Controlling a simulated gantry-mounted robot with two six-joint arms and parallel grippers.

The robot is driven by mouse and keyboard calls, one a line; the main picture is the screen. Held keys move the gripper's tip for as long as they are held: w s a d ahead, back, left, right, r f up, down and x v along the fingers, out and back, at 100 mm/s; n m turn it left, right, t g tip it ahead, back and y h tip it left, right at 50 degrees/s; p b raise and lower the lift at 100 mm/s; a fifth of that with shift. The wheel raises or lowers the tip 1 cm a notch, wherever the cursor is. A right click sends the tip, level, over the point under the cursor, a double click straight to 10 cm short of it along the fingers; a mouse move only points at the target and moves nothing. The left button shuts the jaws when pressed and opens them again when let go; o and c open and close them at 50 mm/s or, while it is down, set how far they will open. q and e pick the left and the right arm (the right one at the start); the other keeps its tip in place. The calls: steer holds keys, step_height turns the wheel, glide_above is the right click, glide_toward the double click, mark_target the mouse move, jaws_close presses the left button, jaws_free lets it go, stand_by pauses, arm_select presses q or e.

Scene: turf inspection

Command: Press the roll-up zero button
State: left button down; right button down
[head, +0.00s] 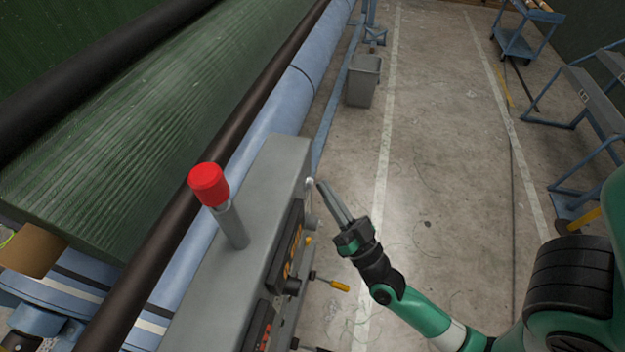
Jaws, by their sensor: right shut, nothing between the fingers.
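A grey control box (262,185) stands at the centre, with its panel face turned to the right and seen very edge-on. Dark displays with orange digits (292,250) show on that face. I cannot make out which button is the roll-up zero button. My right gripper (322,184) is shut and empty, its fingertips close to the upper right edge of the panel face, beside a small pale round part (310,183). I cannot tell whether they touch. My left gripper is not in view.
A red-capped post (209,185) rises from the box. A yellow-handled lever (338,286) sticks out below the panel. A green turf roll (150,120) and dark bars lie to the left. A grey bin (364,80) stands beyond. The floor at right is mostly clear, with blue carts farther off.

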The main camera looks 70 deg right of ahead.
steer(key=shift+w+a+p, duration=0.1)
steer(key=shift+w+p, duration=0.25)
steer(key=shift+w, duration=0.2)
stand_by(0.7)
steer(key=shift+s, duration=0.1)
steer(key=shift+s+b, duration=0.5)
steer(key=shift+s, duration=0.35)
stand_by(0.6)
